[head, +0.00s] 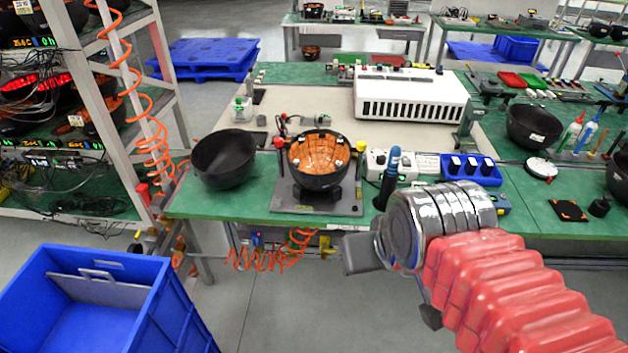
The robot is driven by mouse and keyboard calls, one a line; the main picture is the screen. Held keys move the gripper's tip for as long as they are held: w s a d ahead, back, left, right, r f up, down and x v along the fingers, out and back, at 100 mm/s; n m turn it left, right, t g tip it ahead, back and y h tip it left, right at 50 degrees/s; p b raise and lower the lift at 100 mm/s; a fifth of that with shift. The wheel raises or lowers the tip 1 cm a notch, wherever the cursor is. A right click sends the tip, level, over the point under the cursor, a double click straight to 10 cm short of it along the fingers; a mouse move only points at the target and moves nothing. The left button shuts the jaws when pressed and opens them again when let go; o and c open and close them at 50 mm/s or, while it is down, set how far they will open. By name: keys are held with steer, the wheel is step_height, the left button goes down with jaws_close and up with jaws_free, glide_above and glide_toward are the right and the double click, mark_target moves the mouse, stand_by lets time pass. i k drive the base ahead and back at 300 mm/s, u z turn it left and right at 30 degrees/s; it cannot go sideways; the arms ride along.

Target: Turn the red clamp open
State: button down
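A fixture plate (335,205) on the green bench holds a black bowl (318,181) with an orange, segmented inside. A small red clamp part (279,142) stands at the bowl's back left, beside a black upright. A yellow-topped clamp part (361,146) stands at its right. The red part is too small to tell its lever position. My gripper (362,253) shows as a grey end in front of the bench edge, below and right of the fixture, apart from the clamp. Its fingers are mostly hidden, so open or shut does not show.
An empty black bowl (224,160) sits left of the fixture. A blue-handled tool (388,178), a blue tray (471,170) and a white box (411,97) stand right and behind. A shelf rack (118,90) and blue bin (100,262) are at left.

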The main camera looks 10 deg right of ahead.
mark_target(279, 143)
steer(key=u, duration=0.45)
steer(key=i, duration=1.2)
steer(key=z, duration=0.35)
